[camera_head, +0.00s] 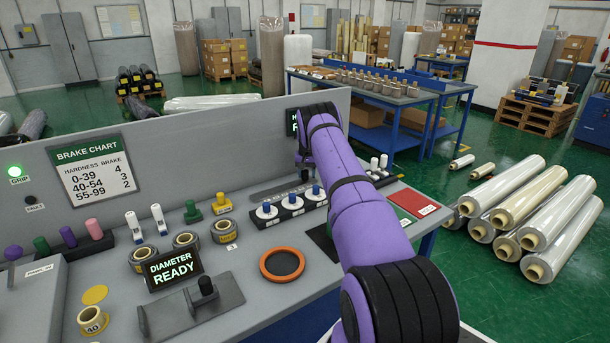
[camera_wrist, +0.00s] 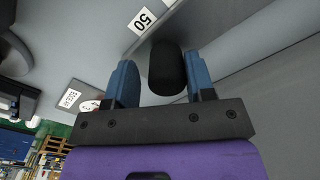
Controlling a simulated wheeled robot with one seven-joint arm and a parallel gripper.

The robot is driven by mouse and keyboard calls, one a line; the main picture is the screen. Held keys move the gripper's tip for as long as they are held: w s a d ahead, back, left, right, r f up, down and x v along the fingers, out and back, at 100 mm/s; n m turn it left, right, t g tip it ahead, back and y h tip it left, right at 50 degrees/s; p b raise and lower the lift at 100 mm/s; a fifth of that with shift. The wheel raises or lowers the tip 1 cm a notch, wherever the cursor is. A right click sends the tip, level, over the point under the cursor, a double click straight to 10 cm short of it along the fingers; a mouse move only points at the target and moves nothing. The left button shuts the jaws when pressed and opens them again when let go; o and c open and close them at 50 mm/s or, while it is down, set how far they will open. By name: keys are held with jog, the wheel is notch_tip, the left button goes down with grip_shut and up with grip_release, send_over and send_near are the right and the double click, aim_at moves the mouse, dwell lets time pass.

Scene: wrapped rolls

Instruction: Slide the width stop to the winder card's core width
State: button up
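In the wrist view, a black rounded knob (camera_wrist: 167,68), likely the width stop's handle, stands between the two blue fingers of my gripper (camera_wrist: 163,82). A gap shows beside the left finger; the right finger is very near or touching the knob. A white label reading 50 (camera_wrist: 142,21) is on the grey strip beside it. In the head view, my purple arm reaches to the far panel and hides most of the gripper and the knob. I cannot make out a winder card with a core width.
A brake chart (camera_head: 92,171) is on the panel, and a DIAMETER READY display (camera_head: 174,268) stands on the bench. An orange ring (camera_head: 282,264), blue-topped pegs (camera_head: 291,199) and a red card (camera_head: 412,202) lie near my arm. Wrapped rolls (camera_head: 540,215) lie on the floor at right.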

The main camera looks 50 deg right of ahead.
aim_at(306, 170)
jog(key=shift+o, duration=0.4)
jog(key=shift+a, duration=0.1)
jog(key=shift+r, duration=0.25)
notch_tip(306, 170, up, 10)
jog(key=shift+r, duration=0.15)
dwell(0.4)
